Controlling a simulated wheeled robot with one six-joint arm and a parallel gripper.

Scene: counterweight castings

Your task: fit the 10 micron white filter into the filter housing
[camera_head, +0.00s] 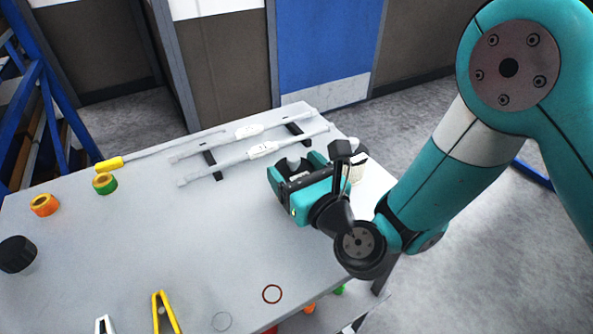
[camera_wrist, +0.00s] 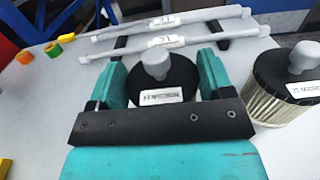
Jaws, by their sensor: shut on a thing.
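My gripper (camera_head: 299,184) is shut on a filter with a black top, a grey knob and a white label; its two teal fingers stand on either side of it in the wrist view (camera_wrist: 158,78). The held filter (camera_wrist: 174,80) has its lower body hidden by the gripper, and I cannot tell whether it touches the table. A second filter (camera_wrist: 278,100) with cream pleats, a black top and a grey knob stands to the right, apart from the gripper. The label print is too small to read. A round black part (camera_head: 17,254), possibly the filter housing, sits at the table's left edge.
Two grey rods (camera_head: 250,137) with white tags lie on black rests behind the gripper. A yellow-handled tool (camera_head: 110,163), an orange ring (camera_head: 44,205) and a green-yellow ring (camera_head: 104,184) lie at left. A yellow clip (camera_head: 163,312) and red-brown ring (camera_head: 272,294) are in front. The table's middle is clear.

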